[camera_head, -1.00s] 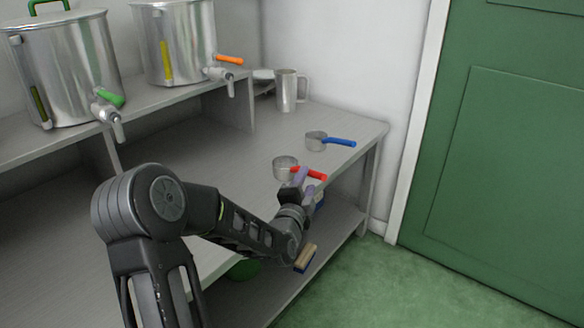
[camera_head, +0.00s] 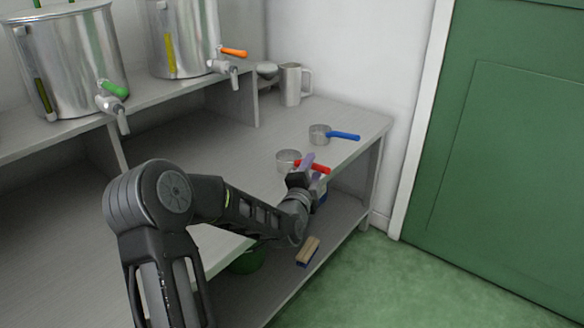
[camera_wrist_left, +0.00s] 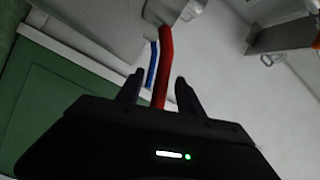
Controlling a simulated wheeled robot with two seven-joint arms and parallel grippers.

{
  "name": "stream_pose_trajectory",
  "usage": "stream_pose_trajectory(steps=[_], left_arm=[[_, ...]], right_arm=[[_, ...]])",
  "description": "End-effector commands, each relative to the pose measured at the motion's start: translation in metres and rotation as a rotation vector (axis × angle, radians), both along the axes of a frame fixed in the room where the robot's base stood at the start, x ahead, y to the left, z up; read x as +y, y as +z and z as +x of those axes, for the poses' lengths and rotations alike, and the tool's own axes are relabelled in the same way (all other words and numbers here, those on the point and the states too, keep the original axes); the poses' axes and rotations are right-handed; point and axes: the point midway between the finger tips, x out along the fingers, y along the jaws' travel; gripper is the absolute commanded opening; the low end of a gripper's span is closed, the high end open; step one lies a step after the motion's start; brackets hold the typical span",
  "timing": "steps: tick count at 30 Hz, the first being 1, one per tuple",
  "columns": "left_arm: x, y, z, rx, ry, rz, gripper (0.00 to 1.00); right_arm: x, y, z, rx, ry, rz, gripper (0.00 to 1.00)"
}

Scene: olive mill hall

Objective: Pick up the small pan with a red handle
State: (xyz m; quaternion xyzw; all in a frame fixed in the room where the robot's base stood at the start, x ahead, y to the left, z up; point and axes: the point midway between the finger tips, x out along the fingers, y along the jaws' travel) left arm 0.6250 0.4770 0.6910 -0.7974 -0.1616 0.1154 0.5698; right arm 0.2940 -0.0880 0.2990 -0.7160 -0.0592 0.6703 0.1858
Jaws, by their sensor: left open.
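The small metal pan (camera_head: 287,161) stands on the table top near its front edge, its red handle (camera_head: 319,169) pointing right. My left gripper (camera_head: 309,168) is at the handle, its fingers open. In the left wrist view the red handle (camera_wrist_left: 166,62) runs between the two fingertips (camera_wrist_left: 160,88), with a gap visible on each side. The pan's cup (camera_wrist_left: 172,10) shows only in part at the top of that view. My right gripper is in neither view.
A second small pan with a blue handle (camera_head: 343,136) sits behind. A metal jug (camera_head: 291,85) stands near the wall. Two steel tanks with taps (camera_head: 68,62) stand on the raised shelf (camera_head: 160,102). A brush (camera_head: 308,251) lies on the lower shelf.

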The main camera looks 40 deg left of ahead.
Motion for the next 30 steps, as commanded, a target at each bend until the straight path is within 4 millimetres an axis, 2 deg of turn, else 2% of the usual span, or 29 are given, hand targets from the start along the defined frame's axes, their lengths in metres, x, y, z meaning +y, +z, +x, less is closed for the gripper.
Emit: stream_pose_trajectory(steps=[6,10,28,30], left_arm=[[0.015,-0.001,0.028,-0.002,0.002,-0.004,0.44],[0.02,0.0,0.039,0.0,0.002,-0.002,0.44],[0.02,0.001,0.04,-0.001,0.001,0.0,0.44],[0.02,0.001,0.04,-0.001,0.001,0.0,0.4]], right_arm=[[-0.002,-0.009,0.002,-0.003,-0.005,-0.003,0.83],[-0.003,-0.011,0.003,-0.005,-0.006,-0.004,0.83],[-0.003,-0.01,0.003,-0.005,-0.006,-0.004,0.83],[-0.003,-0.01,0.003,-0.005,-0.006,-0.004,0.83]])
